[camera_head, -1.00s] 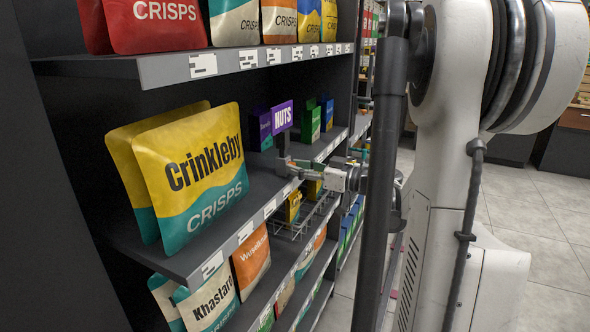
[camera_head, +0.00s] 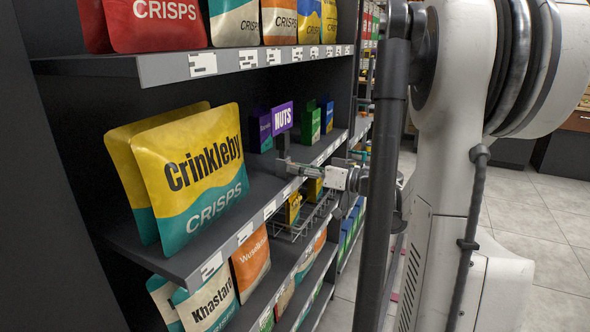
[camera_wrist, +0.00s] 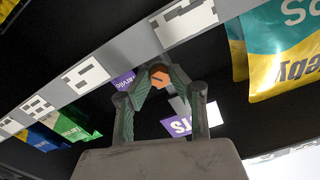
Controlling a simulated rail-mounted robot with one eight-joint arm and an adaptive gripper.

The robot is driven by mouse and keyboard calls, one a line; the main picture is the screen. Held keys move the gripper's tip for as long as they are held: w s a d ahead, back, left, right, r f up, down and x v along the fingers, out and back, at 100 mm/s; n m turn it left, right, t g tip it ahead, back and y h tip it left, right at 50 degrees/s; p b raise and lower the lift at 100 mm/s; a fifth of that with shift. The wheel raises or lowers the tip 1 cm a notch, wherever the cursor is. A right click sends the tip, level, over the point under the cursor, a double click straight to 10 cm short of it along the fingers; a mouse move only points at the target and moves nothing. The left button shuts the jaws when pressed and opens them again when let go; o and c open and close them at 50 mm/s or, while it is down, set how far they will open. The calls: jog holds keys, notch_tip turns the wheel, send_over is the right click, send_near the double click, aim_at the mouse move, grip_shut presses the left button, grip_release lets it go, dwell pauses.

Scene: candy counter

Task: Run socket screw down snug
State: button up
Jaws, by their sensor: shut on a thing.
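An orange six-sided screw head (camera_wrist: 160,77) shows between my fingertips in the wrist view, below the grey shelf edge. My gripper (camera_wrist: 158,80) is shut on it, with a finger on each side. In the head view my gripper (camera_head: 297,169) reaches in from the right to the shelf edge, at the foot of a dark post (camera_head: 283,150) bearing a purple NUTS sign (camera_head: 282,117). Part of the sign (camera_wrist: 183,124) shows behind my fingers in the wrist view. The screw's shaft is hidden, and I cannot tell how deep it sits.
Yellow and teal Crinkleby crisps bags (camera_head: 190,170) stand left of the sign on the same shelf. A wire basket (camera_head: 300,220) with yellow packs (camera_head: 292,208) hangs just below my gripper. More crisps bags (camera_head: 212,303) stand on the lower shelf. Open floor (camera_head: 530,220) lies to the right.

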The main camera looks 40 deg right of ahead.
jog(key=shift+m+b, duration=0.3)
jog(key=shift+m, duration=1.3)
jog(key=o, duration=0.5)
jog(key=shift+o, duration=0.2)
jog(key=shift+s, duration=0.1)
jog(key=v, duration=0.5)
jog(key=shift+d, duration=0.1)
